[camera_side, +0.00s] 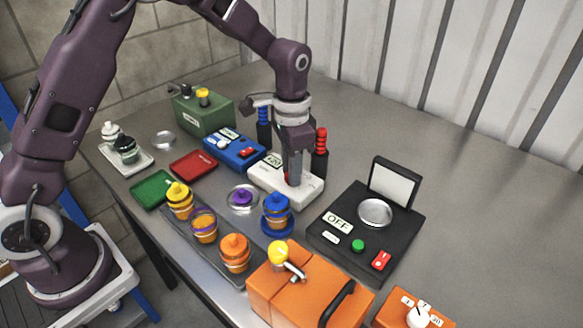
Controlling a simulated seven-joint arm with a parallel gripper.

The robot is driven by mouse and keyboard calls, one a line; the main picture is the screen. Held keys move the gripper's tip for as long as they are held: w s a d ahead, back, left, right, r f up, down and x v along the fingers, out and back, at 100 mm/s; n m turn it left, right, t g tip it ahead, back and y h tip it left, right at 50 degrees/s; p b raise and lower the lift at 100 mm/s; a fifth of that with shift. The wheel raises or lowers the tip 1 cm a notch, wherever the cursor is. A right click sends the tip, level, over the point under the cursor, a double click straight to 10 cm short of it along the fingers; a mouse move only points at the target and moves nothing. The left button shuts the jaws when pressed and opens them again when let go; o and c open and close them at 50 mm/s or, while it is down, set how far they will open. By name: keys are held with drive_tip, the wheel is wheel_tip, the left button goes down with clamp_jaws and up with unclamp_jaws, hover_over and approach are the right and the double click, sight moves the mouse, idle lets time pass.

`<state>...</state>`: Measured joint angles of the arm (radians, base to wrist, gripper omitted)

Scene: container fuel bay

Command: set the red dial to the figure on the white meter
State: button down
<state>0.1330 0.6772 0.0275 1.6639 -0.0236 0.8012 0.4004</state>
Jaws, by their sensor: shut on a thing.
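The white meter (307,189) is a pale box at the middle of the table with a small display (273,160) on its top. The figure on the display is too small to read surely. The red dial (286,178) shows only as a bit of red at my gripper's fingertips on top of the white box. My gripper (292,181) points down over the box and is shut on the red dial, hiding most of it. The dial's setting cannot be seen.
A blue box (228,152) and a green box (214,113) stand behind left. A black scale (334,256) marked OFF is to the right. Orange boxes (270,284) stand in front. Jars (235,250) line the front tray. The back right table is clear.

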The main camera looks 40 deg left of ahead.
drive_tip(key=shift+n, duration=2.2)
drive_tip(key=c, duration=1.1)
unclamp_jaws()
drive_tip(key=shift+c, duration=0.2)
wheel_tip(320, 180, up, 7)
drive_tip(key=shift+r, duration=0.1)
